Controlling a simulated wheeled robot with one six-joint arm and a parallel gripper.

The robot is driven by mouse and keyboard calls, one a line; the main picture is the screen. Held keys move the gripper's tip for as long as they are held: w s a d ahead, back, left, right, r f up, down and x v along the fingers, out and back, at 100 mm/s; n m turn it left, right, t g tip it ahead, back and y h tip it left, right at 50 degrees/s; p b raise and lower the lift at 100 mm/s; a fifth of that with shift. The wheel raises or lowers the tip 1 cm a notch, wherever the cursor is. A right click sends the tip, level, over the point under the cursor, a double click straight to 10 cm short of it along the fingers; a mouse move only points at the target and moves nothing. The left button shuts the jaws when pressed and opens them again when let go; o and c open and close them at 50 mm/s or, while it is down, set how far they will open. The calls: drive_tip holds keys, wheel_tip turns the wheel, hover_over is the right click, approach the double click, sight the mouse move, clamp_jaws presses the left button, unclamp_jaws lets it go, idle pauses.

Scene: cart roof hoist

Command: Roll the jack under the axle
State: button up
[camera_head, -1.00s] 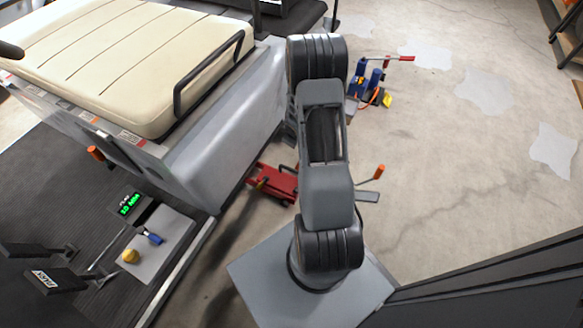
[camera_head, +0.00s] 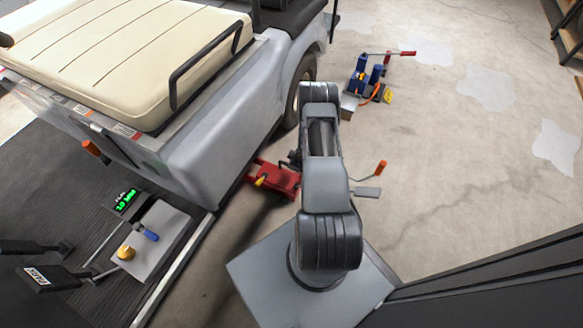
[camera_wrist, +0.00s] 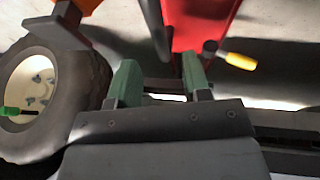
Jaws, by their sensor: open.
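The red jack (camera_head: 275,180) sits on the floor beside the lower edge of the grey cart (camera_head: 225,125), partly hidden by my arm. A rod with an orange grip (camera_head: 380,167) and a grey plate show on the arm's other side; whether they join the jack is hidden. My gripper (camera_wrist: 160,80) is open, its green fingertips apart. In the wrist view, a dark bar (camera_wrist: 154,25) reaches down towards the gap between them; I cannot tell if it touches. The jack's red body (camera_wrist: 205,22) and yellow-tipped lever (camera_wrist: 240,62) lie just beyond. The axle is not clearly visible.
A cart wheel (camera_head: 301,90) stands behind the jack and shows at left in the wrist view (camera_wrist: 38,90). A blue device (camera_head: 370,82) with a red-ended lever lies farther back. The floor to the right is clear. A dark panel (camera_head: 490,280) borders the lower right.

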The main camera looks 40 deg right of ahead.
drive_tip(key=shift+b+x, duration=0.8)
drive_tip(key=shift+x, duration=1.6)
drive_tip(key=shift+c, duration=0.4)
clamp_jaws()
